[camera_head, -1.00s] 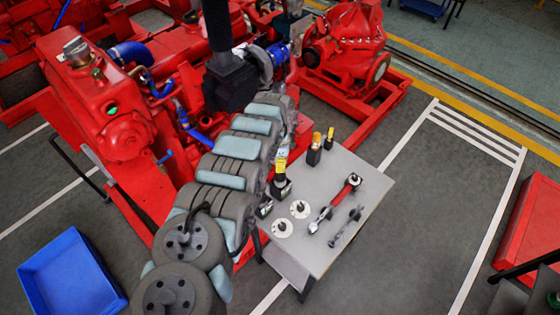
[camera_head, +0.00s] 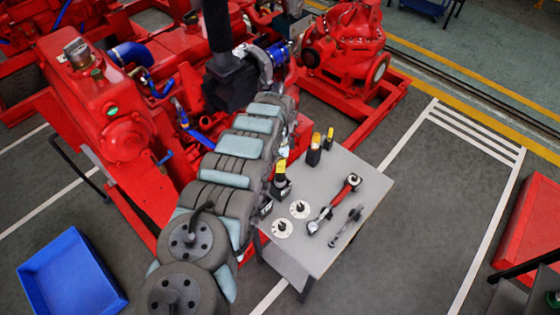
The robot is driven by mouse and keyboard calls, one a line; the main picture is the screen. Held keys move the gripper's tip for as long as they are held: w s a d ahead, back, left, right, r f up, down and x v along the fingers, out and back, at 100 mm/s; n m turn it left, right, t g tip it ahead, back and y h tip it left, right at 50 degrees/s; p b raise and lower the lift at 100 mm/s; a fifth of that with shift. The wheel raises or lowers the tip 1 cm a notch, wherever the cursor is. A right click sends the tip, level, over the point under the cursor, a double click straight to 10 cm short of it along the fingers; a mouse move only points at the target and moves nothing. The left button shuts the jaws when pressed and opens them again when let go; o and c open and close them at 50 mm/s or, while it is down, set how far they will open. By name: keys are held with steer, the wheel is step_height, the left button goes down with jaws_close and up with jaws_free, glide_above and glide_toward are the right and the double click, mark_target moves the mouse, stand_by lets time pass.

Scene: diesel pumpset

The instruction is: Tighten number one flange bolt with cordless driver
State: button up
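A black tool with a yellow top (camera_head: 281,180) stands upright at the left edge of the grey table (camera_head: 347,168), close beside my arm; it may be the cordless driver, but I cannot tell. Two smaller black-and-yellow items (camera_head: 314,150) stand at the table's back corner. My grey arm with pale teal covers crosses the middle of the view. My gripper cannot be made out, so its hold is hidden. The number one flange bolt cannot be picked out. A blue fitting (camera_head: 278,52) and a grey pipe elbow (camera_head: 262,65) show on the red pumpset (camera_head: 125,138) beyond my arm.
On the table lie a red-handled ratchet wrench (camera_head: 334,204), a grey wrench (camera_head: 345,227) and two white discs with dark centres (camera_head: 282,228). A red pump (camera_head: 344,40) stands behind. A blue bin (camera_head: 72,275) sits at lower left. The floor right of the table is clear.

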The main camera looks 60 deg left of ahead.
steer(key=shift+f+b, duration=0.7)
steer(key=shift+f, duration=0.25)
stand_by(0.5)
steer(key=o, duration=1.3)
steer(key=shift+r, duration=6.05)
